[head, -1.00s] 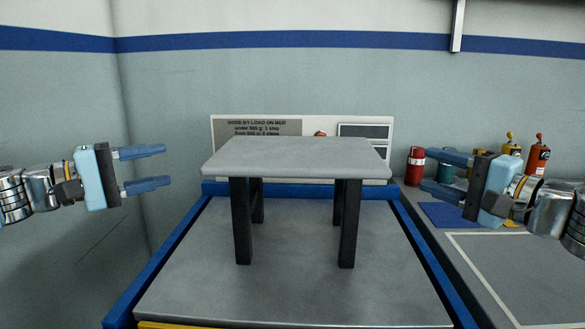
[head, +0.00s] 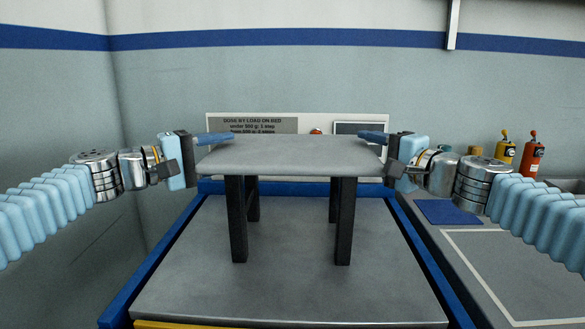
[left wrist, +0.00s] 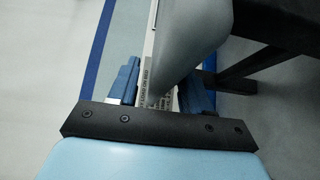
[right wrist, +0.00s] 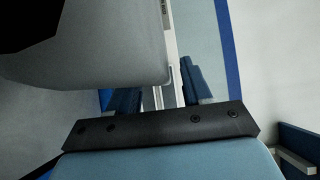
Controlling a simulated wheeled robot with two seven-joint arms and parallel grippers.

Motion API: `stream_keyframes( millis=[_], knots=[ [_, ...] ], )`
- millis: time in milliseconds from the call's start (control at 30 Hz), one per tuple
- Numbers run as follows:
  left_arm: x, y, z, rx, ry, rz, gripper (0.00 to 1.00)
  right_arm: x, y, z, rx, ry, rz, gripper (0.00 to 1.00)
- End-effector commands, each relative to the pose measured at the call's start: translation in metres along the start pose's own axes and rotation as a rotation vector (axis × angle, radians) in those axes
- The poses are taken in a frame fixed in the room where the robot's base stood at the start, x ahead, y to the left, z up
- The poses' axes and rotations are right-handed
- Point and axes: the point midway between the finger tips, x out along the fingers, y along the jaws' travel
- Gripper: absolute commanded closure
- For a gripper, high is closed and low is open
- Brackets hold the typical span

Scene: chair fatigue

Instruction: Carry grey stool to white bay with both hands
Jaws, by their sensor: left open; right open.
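The grey stool (head: 290,155) stands upright on its black legs on the grey bed. My left gripper (head: 215,150) is open at the left edge of the seat, with one finger above the top; the lower finger is hidden. My right gripper (head: 373,148) is open at the right edge, also with one finger showing above the top. The seat edge also shows between the fingers in the left wrist view (left wrist: 185,45) and the right wrist view (right wrist: 100,55). The white bay (head: 483,232), a white outline on the right-hand bench, is empty where visible.
The bed (head: 290,290) has blue side rails (head: 150,263). A sign panel (head: 260,124) stands behind the stool. A blue mat (head: 449,212), a yellow bottle (head: 505,148) and an orange bottle (head: 531,158) are on the bench to the right, partly behind my right arm.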

Motion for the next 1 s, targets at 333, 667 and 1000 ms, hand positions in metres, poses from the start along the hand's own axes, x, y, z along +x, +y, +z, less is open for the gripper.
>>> stream_keyframes(
  millis=[333, 667, 1000],
  knots=[
    [0.0054, 0.0006, 0.0, 0.001, 0.001, 0.001, 0.51, 0.0055, -0.0001, -0.0002, -0.001, 0.001, 0.0, 0.51],
    [0.0052, 0.0004, 0.0, 0.001, 0.001, 0.001, 0.94, 0.0052, 0.0001, -0.0002, -0.001, 0.001, 0.0, 0.94],
    [0.0051, 0.0001, -0.0001, 0.0, 0.001, 0.0, 1.0, 0.0052, 0.0003, -0.0004, -0.001, 0.001, 0.0, 1.0]
  ],
)
